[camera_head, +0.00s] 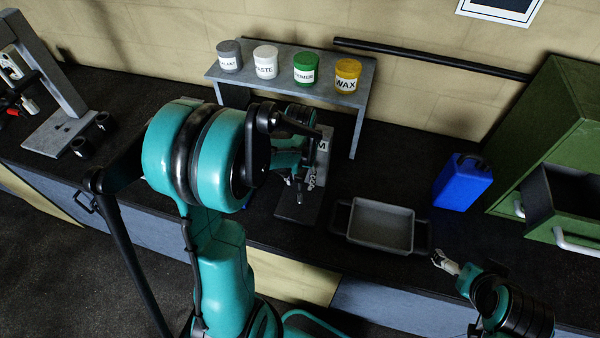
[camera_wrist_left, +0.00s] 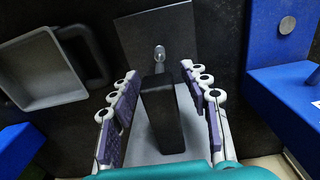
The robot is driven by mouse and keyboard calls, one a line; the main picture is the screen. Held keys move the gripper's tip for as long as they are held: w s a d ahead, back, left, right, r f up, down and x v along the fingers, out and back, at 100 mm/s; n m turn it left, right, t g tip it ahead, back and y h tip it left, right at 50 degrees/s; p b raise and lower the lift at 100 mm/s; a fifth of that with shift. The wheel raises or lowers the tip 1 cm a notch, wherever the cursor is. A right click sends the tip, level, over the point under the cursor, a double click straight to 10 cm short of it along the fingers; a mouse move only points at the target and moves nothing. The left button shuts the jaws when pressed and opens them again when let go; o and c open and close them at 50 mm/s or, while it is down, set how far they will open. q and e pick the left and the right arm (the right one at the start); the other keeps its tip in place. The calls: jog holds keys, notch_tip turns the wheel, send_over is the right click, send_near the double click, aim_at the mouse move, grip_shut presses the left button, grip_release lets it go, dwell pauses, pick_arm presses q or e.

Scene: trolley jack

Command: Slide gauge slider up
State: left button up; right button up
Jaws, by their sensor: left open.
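The gauge stands at the middle of the bench in the head view, with a grey upright (camera_head: 323,147) on a dark base plate (camera_head: 293,212). My left arm partly hides it. My left gripper (camera_head: 304,181) is in front of the upright. In the left wrist view my left gripper (camera_wrist_left: 158,72) is open, with one finger on each side of a black block (camera_wrist_left: 163,115), which looks like the slider. I cannot tell whether the fingers touch it. A small metal peg (camera_wrist_left: 160,53) shows beyond it. My right gripper (camera_head: 444,261) is near the bench's front edge, its jaws unclear.
A grey tray (camera_head: 381,245) sits right of the gauge; it also shows in the left wrist view (camera_wrist_left: 75,95). A blue canister (camera_head: 462,184) and green cabinet (camera_head: 553,135) with an open drawer stand further right. A shelf (camera_head: 364,91) with several jars is behind.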

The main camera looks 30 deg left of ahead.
pick_arm(q)
notch_tip(320, 180, up, 12)
jog(key=shift+f, duration=0.15)
dwell(0.6)
jog(key=s+d+f+t+b, duration=0.2)
jog(key=s+d+f+b, duration=0.1)
jog(key=f+b, duration=0.2)
jog(key=s+d+f+m+t+b, duration=0.1)
jog(key=s+d+f+t+b, duration=0.1)
jog(key=f+b, duration=0.4)
jog(key=s+d+f+m+t+b, duration=0.1)
jog(key=s+d+f+t+b, duration=0.1)
jog(key=s+d+f+b, duration=0.2)
jog(key=shift+s+d+f+t+b, duration=0.2)
jog(key=shift+f+b, duration=0.3)
jog(key=shift+b, duration=0.45)
jog(key=shift+d+f+t+b, duration=0.1)
jog(key=shift+d+f+b, duration=0.15)
jog(key=shift+f+b, duration=0.45)
jog(key=shift+s+d+f+m+t+b, duration=0.2)
jog(key=shift+m+t+b, duration=0.1)
jog(key=shift+b, duration=0.15)
jog(key=shift+r, duration=0.1)
jog(key=shift+w, duration=0.1)
